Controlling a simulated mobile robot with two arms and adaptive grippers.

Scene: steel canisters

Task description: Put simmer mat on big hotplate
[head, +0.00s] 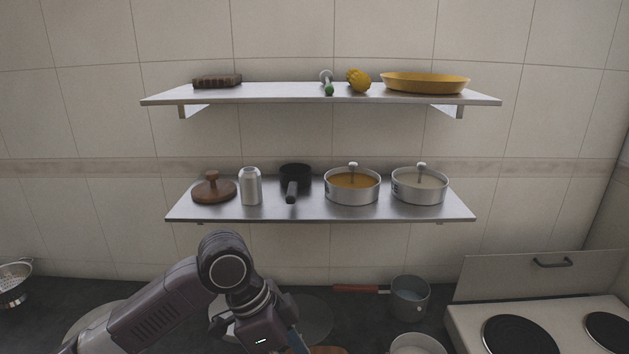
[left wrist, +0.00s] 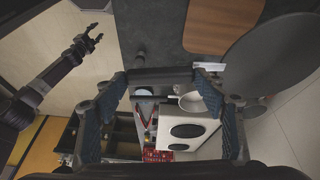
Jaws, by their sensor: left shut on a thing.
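My left gripper (head: 292,342) is low in the head view, over the counter, with its tips partly out of the picture. In the left wrist view its fingers (left wrist: 160,82) are well apart, with a dark, thin, bar-like thing (left wrist: 160,76) between the tips. It looks like a flat thing seen edge-on; I cannot tell for sure that it is the simmer mat. The hotplate stands at the right with a large black plate (head: 520,336) and another black plate (head: 607,330). Both plates are bare and show in the left wrist view (left wrist: 187,130). My right gripper (left wrist: 90,36) is open and empty.
A grey disc (head: 315,315) is behind my left gripper, beside a wooden board (left wrist: 225,25). A saucepan (head: 411,300) and a pale pot (head: 417,345) stand between gripper and hotplate. The hotplate's raised lid (head: 500,275) is behind it. A loaded shelf (head: 330,212) overhangs the counter.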

